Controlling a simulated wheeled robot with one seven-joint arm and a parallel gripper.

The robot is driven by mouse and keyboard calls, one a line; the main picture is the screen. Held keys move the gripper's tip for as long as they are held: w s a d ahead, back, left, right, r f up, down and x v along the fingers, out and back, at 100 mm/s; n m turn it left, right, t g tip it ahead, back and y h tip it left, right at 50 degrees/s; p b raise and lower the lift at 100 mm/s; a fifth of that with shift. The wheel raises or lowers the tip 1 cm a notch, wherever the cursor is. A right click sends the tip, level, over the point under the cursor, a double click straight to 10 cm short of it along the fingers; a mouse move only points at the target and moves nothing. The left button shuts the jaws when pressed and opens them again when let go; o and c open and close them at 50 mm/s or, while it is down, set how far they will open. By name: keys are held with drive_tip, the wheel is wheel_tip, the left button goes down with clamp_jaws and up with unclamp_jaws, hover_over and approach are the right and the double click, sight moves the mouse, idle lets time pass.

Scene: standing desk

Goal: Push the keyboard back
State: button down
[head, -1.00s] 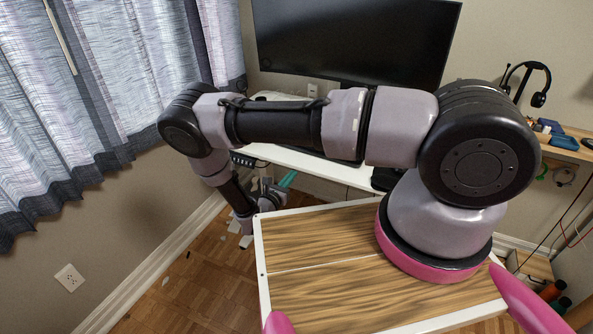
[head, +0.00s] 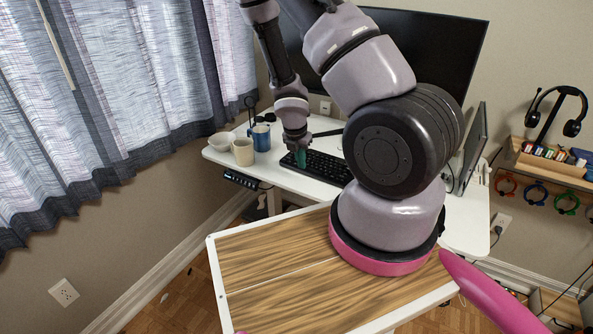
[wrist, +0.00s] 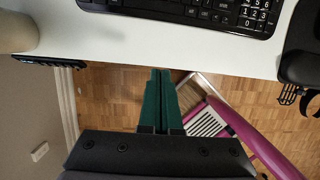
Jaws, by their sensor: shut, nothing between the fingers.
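The black keyboard (head: 322,167) lies on the white desk (head: 226,159) below the monitor. Its numeric pad and near keys show at the top of the wrist view (wrist: 232,12). My gripper (head: 300,161) points down by the keyboard's left part in the head view, overlapping it there; contact cannot be told. In the wrist view the two green fingers (wrist: 160,72) are together and empty. Their tips show just below the desk's front edge, apart from the keyboard in that picture. My arm hides part of the desk behind the keyboard.
A cream mug (head: 243,152), a blue mug (head: 261,138) and a white bowl (head: 221,141) stand left of the keyboard. The black monitor (head: 440,50) is behind. A desk control panel (head: 240,179) hangs under the front edge. A headset (head: 573,127) is on the right shelf.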

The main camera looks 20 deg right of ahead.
sight(310, 180)
drive_tip(key=x, duration=1)
drive_tip(key=shift+w, duration=0.1)
drive_tip(key=shift+w+d, duration=0.9)
drive_tip(key=shift+d, duration=0.1)
drive_tip(key=shift+w+d, duration=0.45)
